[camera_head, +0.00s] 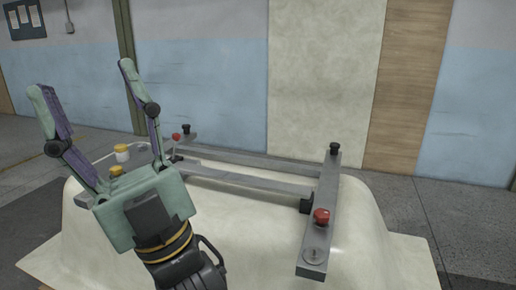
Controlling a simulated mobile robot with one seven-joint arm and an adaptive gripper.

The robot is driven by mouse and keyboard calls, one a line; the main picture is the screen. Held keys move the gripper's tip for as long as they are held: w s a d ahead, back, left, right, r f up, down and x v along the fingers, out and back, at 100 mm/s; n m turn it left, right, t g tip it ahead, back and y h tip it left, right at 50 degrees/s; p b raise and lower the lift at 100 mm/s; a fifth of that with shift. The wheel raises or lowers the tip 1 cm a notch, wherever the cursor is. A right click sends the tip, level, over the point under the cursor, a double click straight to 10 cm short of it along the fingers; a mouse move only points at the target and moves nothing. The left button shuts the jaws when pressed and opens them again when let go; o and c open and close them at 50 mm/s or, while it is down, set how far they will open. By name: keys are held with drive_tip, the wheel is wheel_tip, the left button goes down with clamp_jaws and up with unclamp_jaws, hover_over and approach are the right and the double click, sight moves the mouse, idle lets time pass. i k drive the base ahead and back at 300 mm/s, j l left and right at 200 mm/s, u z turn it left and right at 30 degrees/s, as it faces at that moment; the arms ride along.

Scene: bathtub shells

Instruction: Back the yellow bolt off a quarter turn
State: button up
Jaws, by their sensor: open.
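A yellow-topped piece with a pale lower part (122,150) stands upright at the left end of the metal frame. A second yellow piece (116,170) sits just in front of it, partly hidden by my gripper. I cannot tell for sure which one is the yellow bolt. My gripper (84,78) is open, with its two green and purple fingers spread wide and pointing up and away. In the picture both yellow pieces show between the fingers, apart from them. Nothing is held.
The metal frame (250,181) lies across a cream bathtub shell (245,240). Its right bar carries a red knob (322,215) and a black knob (334,148). Another red knob (176,136) stands close right of my gripper's right finger. Open floor lies right of the shell.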

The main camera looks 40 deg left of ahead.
sight(117, 170)
drive_tip(key=u, duration=0.4)
drive_tip(key=l+u, duration=0.1)
drive_tip(key=u, duration=0.3)
drive_tip(key=l+u, duration=0.1)
drive_tip(key=u, duration=0.3)
drive_tip(key=l+u, duration=0.1)
drive_tip(key=u, duration=0.75)
drive_tip(key=i+l, duration=0.05)
drive_tip(key=l, duration=0.05)
